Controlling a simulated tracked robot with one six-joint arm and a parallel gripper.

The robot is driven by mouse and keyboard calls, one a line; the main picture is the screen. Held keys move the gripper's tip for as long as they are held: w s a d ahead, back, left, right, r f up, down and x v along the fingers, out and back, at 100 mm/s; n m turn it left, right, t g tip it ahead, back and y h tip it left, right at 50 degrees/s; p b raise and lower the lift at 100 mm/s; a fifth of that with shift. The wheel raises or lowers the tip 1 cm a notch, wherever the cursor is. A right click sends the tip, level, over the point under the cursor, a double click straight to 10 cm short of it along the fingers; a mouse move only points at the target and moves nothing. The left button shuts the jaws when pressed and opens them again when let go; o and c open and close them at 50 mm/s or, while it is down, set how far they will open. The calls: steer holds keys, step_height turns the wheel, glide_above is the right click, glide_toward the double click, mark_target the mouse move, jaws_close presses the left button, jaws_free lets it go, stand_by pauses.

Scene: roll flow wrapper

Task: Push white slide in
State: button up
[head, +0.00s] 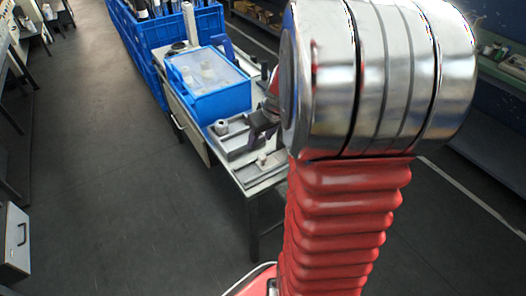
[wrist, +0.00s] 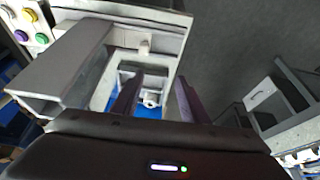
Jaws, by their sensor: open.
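A grey fixture on the bench carries a small white knob-like piece (head: 262,160) near the front end. In the wrist view a small white piece (wrist: 145,47) stands on the grey fixture (wrist: 72,62), beyond the fingertips; it may be the white slide. My gripper (wrist: 157,82) is open, with its two dark purple fingers apart and nothing seen between them. I cannot tell how far the slide sticks out.
A blue crate with a clear lid (head: 208,90) stands behind the fixture on the bench. A larger blue crate (head: 150,50) is farther back. A white drawer unit (head: 14,243) stands at the left edge. The dark floor left of the bench is clear.

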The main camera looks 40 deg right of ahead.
steer(key=s+a+r+n, duration=0.15)
steer(key=a+r, duration=0.25)
steer(key=a, duration=0.4)
steer(key=s+a+r+m, duration=0.1)
steer(key=s+a+r, duration=0.1)
steer(key=a+r, duration=0.35)
steer(key=s+a+r+t, duration=0.1)
steer(key=s+a+r, duration=0.2)
steer(key=s+a, duration=0.7)
steer(key=a, duration=0.2)
steer(key=shift+s+a+n, duration=0.3)
steer(key=shift+s+n, duration=0.05)
steer(key=shift+c, duration=0.2)
steer(key=shift+c, duration=1)
